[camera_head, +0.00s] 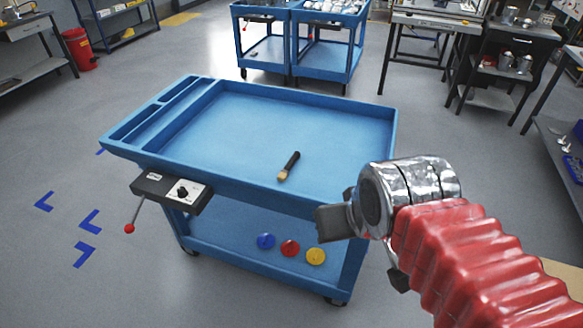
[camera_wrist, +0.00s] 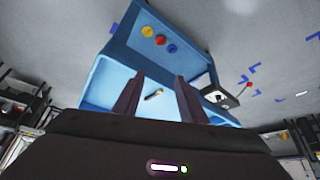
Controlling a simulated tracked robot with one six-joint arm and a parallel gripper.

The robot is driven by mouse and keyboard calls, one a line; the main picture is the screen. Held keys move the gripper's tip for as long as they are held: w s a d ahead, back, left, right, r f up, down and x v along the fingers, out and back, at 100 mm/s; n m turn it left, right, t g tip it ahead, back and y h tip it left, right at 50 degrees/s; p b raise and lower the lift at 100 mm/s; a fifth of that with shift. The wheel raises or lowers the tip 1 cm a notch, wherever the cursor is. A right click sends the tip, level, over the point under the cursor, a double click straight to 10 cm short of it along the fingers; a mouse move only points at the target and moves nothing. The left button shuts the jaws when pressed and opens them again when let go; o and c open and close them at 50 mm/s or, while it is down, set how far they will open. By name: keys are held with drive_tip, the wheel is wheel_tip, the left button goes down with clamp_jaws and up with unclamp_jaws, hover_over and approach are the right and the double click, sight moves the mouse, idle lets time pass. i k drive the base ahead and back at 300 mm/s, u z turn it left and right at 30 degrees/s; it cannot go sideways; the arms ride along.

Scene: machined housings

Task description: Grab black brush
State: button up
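The black brush (camera_head: 289,166) lies on the top tray of a blue cart (camera_head: 250,189). Its black handle points away and its pale bristle end points toward the near rim. In the wrist view the brush (camera_wrist: 154,95) looks small and shows between my two dark fingers. My gripper (camera_wrist: 160,77) is open with nothing between its fingers, apart from the brush. In the head view my gripper shows near the cart's front right corner, to the right of and nearer than the brush, and hides part of that corner.
The tray has a raised rim and holds only the brush. A control box (camera_head: 172,192) with a red-knobbed lever (camera_head: 130,228) sticks out at its front left. Blue, red and yellow discs (camera_head: 290,248) are on the lower shelf. Other carts (camera_head: 290,50) stand behind.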

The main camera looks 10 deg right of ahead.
sight(284, 173)
drive_tip(key=u, duration=1.25)
drive_tip(key=i, duration=0.75)
drive_tip(key=u, duration=0.9)
